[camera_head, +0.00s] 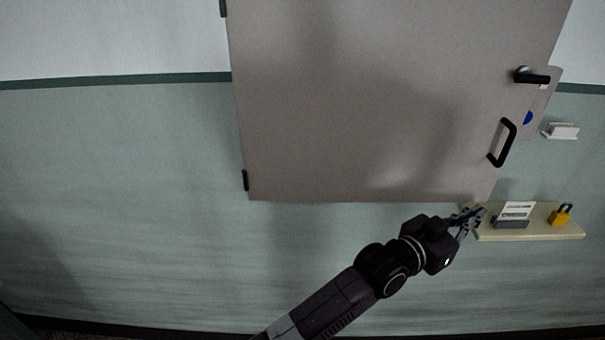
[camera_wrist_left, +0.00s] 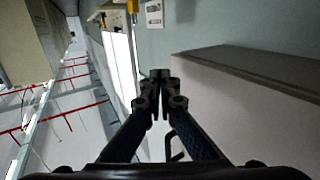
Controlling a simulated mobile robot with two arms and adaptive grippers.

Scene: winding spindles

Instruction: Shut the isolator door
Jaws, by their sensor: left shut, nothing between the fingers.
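The isolator door (camera_head: 390,95) is a large flat grey panel in the head view, with dark hinges on its left edge. A black lever (camera_head: 533,77) and a black bow handle (camera_head: 503,143) are at its right edge. The right edge appears to stand out from a tan panel (camera_head: 545,100) behind it, so the door looks ajar; how far I cannot tell. My left gripper (camera_head: 470,216) is shut and empty, just below the door's lower right corner. In the left wrist view its closed fingertips (camera_wrist_left: 160,78) have a pale panel (camera_wrist_left: 255,115) to their right. My right gripper is not seen.
A shelf (camera_head: 530,237) to the right of the gripper carries a card holder (camera_head: 513,217) and a yellow padlock (camera_head: 560,216). A small white bracket (camera_head: 562,131) is on the wall above. The green wall (camera_head: 120,180) left of the door is bare.

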